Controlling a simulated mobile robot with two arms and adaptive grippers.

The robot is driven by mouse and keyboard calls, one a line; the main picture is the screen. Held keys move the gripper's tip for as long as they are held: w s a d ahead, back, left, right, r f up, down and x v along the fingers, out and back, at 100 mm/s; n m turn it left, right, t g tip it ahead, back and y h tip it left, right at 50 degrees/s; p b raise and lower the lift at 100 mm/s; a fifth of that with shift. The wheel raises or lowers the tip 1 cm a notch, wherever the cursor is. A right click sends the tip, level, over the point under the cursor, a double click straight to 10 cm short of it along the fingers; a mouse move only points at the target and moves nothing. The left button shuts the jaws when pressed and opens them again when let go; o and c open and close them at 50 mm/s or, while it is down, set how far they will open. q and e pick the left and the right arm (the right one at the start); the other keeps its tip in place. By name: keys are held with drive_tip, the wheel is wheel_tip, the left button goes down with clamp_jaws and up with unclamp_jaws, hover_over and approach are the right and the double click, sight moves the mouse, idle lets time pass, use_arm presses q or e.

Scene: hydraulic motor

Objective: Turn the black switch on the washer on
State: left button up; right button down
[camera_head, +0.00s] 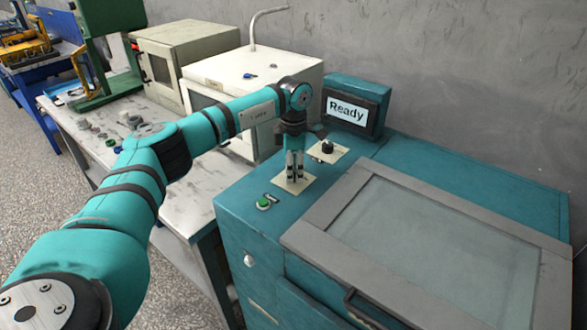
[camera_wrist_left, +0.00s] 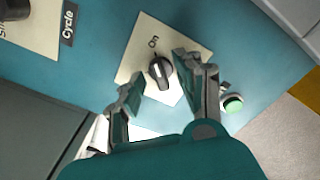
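The black switch (camera_wrist_left: 160,71) sits on a cream plate (camera_wrist_left: 137,63) marked "On" on the teal washer (camera_head: 237,205). In the left wrist view its narrow grip lies roughly along the picture's height, with a light mark on it; I cannot tell its exact setting. My left gripper (camera_wrist_left: 158,76) is open, with one finger on each side of the switch; contact is not clear. In the head view the left gripper (camera_head: 294,166) points straight down over the cream plate (camera_head: 292,186), and its fingers hide the switch. My right gripper is not in view.
A second black knob (camera_head: 327,147) on its own plate stands behind the gripper, below the "Ready" screen (camera_head: 347,110). A green button (camera_head: 264,203) is in front. The grey-framed lid (camera_head: 400,240) lies to the right. White machines stand on the left bench.

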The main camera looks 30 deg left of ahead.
use_arm(q)
wheel_tip(320, 180, up, 12)
idle(0.4)
idle(0.4)
